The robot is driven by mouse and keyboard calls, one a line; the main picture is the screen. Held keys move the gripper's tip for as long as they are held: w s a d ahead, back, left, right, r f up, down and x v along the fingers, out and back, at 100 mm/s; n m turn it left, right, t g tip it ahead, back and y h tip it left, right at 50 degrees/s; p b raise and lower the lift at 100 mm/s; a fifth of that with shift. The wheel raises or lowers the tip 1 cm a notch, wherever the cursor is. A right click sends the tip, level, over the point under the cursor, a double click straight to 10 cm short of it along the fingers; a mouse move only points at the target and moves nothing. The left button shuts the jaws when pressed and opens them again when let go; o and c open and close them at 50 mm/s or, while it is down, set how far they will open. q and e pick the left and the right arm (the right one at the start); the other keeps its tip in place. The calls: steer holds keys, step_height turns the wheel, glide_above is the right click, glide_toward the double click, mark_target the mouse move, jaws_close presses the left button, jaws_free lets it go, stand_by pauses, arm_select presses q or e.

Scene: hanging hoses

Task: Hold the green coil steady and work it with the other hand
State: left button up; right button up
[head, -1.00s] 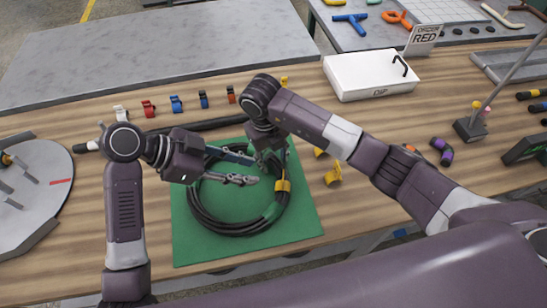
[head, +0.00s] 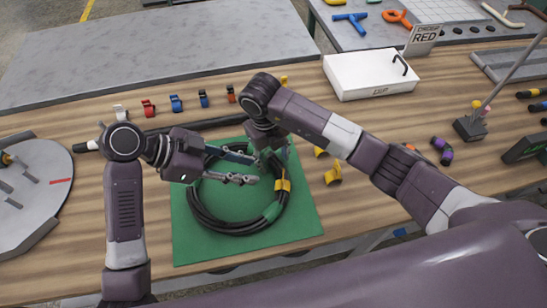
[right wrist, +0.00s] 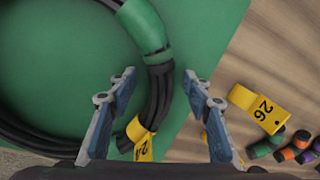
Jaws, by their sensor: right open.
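The coil (head: 233,229) is a black hose ring with green bands, lying on a green mat (head: 192,252). A yellow clip (head: 283,185) sits on its right side. The right wrist view shows a green band (right wrist: 143,28) and the clip marked 26 (right wrist: 138,135). My left gripper (head: 250,168) is open, its fingers apart over the inside of the ring. My right gripper (head: 272,157) is at the ring's upper right. In the right wrist view it (right wrist: 156,79) is open, with the strand between its fingertips; I see no contact.
Loose yellow clips (head: 333,176) lie right of the mat; one (right wrist: 258,108) reads 26. Several coloured clips (head: 176,103) line the back. A white box (head: 370,75) stands at back right, a purple-and-black piece (head: 441,150) farther right, a round grey plate (head: 30,215) at left.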

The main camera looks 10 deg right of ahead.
step_height(320, 180, up, 12)
steer(key=a, duration=0.1)
steer(key=shift+s+a, duration=0.15)
steer(key=shift+s, duration=0.05)
